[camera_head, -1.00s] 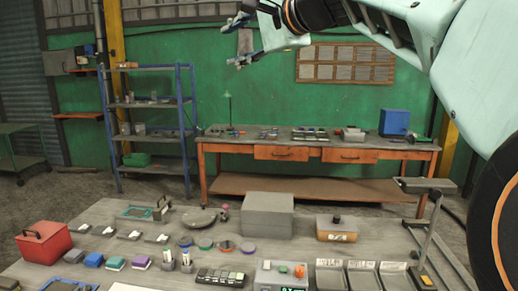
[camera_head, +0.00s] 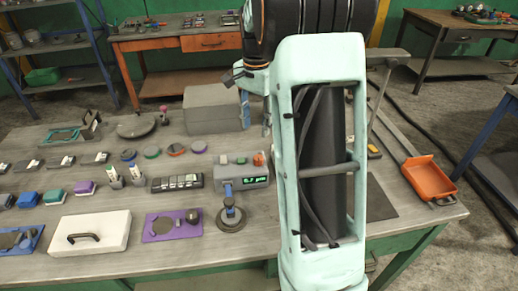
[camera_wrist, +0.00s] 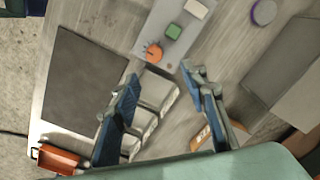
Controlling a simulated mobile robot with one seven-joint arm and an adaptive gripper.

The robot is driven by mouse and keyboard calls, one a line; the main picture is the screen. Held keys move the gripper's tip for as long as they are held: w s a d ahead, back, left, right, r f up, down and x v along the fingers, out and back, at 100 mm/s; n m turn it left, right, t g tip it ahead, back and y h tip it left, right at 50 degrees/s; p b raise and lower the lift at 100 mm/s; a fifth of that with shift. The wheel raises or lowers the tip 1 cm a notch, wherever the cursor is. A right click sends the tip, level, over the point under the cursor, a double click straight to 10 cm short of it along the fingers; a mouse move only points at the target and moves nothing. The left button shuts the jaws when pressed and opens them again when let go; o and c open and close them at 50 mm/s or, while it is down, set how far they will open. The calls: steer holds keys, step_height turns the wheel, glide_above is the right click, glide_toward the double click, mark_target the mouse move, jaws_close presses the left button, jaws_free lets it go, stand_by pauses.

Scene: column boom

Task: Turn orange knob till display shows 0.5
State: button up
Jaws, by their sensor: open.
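The grey control box (camera_head: 232,171) stands on the near table. Its green-lit display (camera_head: 255,180) seems to read 6.7, followed by small letters I cannot make out. The orange knob (camera_head: 259,159) sits on top, close beside my arm. In the wrist view the orange knob (camera_wrist: 154,51) lies just beyond the fingertips, with a green button (camera_wrist: 173,31) and a pale button (camera_wrist: 196,8) along the same box. My gripper (camera_wrist: 158,72) is open and empty, its fingers apart from the knob.
Tilted pale trays (camera_wrist: 155,100) lie below the fingers in the wrist view. A large grey box (camera_head: 215,108) stands behind the control box, and a round-based blue stand (camera_head: 231,215) in front. A dark mat (camera_wrist: 85,82) and orange tray (camera_head: 428,178) lie towards the table's edge.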

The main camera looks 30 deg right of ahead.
mark_target(258, 157)
steer(key=f, duration=1.2)
steer(key=shift+s+d, duration=0.2)
steer(key=shift+s, duration=0.15)
jaws_close()
